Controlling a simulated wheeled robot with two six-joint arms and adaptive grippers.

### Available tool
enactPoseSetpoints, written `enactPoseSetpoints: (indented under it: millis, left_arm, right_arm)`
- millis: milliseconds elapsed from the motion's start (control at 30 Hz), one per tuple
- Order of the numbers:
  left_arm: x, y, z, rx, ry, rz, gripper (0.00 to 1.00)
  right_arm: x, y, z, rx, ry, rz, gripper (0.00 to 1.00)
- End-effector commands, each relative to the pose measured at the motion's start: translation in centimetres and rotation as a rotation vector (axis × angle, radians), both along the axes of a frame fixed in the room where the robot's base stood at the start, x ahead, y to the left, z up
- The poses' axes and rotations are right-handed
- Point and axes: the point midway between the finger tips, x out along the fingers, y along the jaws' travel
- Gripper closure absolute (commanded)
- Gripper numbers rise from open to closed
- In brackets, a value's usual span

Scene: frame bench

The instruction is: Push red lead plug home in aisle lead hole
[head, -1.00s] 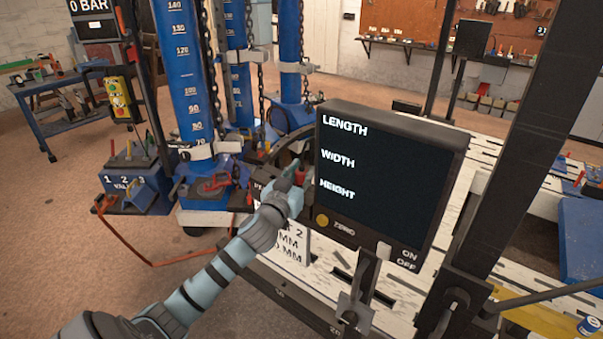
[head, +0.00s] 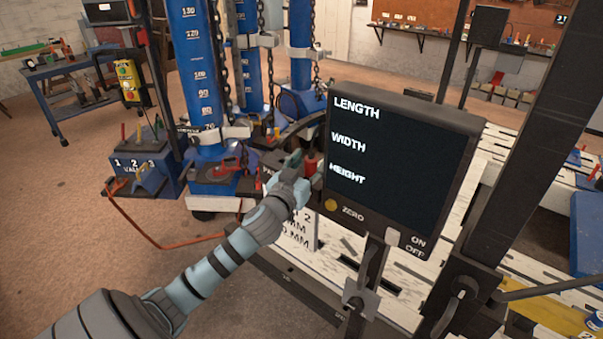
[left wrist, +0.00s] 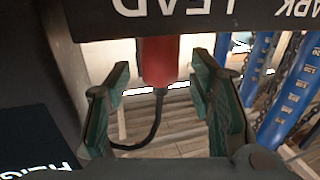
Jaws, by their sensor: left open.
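The red lead plug (left wrist: 160,60) hangs upright in the left wrist view, its top end at a dark panel (left wrist: 215,18) with upside-down lettering that includes "LEAD". A black cable (left wrist: 156,118) curves from its lower end. My left gripper (left wrist: 160,68) is open, with one green finger on each side of the plug and a gap on both sides. In the head view, my left gripper (head: 292,163) is beside the left edge of the display box, with a red piece (head: 310,162) next to it. The hole itself is hidden, and how deep the plug sits cannot be told.
The display box (head: 400,165) with LENGTH, WIDTH and HEIGHT stands close to the right of my gripper. Blue columns (head: 198,70) with chains rise behind it. The white slotted bench (head: 335,245) lies below. An orange hose (head: 150,238) runs along the floor at left.

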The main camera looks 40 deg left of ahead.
Motion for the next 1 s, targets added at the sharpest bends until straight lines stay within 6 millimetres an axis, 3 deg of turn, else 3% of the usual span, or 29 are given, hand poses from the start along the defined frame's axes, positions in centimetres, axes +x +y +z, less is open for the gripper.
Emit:
enactPoseSetpoints:
  millis: [200, 400, 1000]
  left_arm:
    - [-5.8, -1.8, -0.1, 0.003, 0.004, -0.006, 0.51]
    - [-9.4, -2.8, -0.1, -0.001, 0.002, -0.003, 0.51]
    - [-9.9, -2.9, 0.0, -0.002, -0.001, -0.001, 0.51]
  right_arm:
    - [0.0, 0.1, 0.0, 0.001, 0.000, 0.000, 1.00]
    - [0.0, 0.1, 0.0, 0.002, 0.000, 0.000, 1.00]
    - [0.0, 0.2, 0.0, 0.002, 0.000, 0.000, 1.00]
